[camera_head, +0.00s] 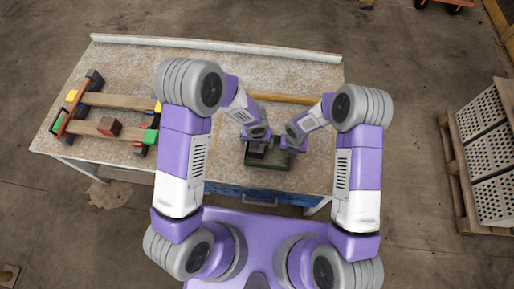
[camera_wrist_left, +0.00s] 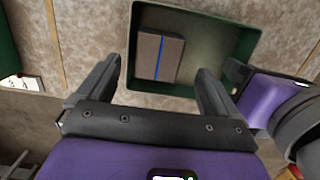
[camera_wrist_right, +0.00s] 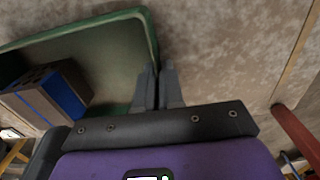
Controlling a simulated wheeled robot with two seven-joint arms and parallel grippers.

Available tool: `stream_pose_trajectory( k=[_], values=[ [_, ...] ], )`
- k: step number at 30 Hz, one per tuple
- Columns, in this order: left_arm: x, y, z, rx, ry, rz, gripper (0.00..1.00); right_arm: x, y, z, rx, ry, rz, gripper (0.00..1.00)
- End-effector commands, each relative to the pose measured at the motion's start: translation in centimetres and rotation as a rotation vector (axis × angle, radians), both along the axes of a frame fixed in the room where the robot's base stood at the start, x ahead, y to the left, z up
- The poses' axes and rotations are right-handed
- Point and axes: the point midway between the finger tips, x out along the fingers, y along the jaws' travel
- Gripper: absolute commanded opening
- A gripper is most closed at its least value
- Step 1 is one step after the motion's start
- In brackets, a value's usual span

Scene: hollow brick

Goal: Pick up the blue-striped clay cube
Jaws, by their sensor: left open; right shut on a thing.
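The blue-striped clay cube (camera_wrist_left: 147,56) is brown-grey with a blue stripe and lies inside a green tray (camera_wrist_left: 257,48), near its left side in the left wrist view. The cube also shows at the left of the right wrist view (camera_wrist_right: 30,102), with holes in one face. My left gripper (camera_wrist_left: 159,72) is open, its fingers apart near the cube's lower edge in that view, not closed on it. My right gripper (camera_wrist_right: 158,72) is shut on the tray's rim. In the head view my arms partly hide the tray (camera_head: 268,166) and cube.
A wooden rack (camera_head: 112,101) with several coloured blocks stands on the table's left. A long pale bar (camera_head: 215,46) lies along the back edge. A pallet of hollow bricks (camera_head: 490,155) stands on the floor at right.

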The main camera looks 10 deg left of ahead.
Motion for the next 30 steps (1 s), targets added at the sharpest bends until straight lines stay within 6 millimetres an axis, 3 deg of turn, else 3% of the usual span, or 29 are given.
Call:
stream_pose_trajectory(
  k=[6, 15, 26, 30],
  values=[
    [0.3, 0.1, -2.7, 0.001, 0.0, -0.002, 0.94, 0.0, 0.1, 0.0, 0.001, -0.001, 0.001, 0.0],
    [0.4, 0.2, -3.0, 0.001, -0.001, 0.0, 0.92, 0.0, 0.1, 0.0, 0.001, -0.001, 0.001, 0.0],
    [0.4, 0.2, -2.9, 0.0, -0.001, 0.0, 0.37, 0.0, 0.1, 0.0, 0.001, -0.001, 0.001, 0.0],
    [0.4, 0.1, -2.9, 0.0, -0.001, 0.0, 0.33, 0.0, 0.1, 0.0, 0.001, -0.001, 0.001, 0.0]
  ],
)
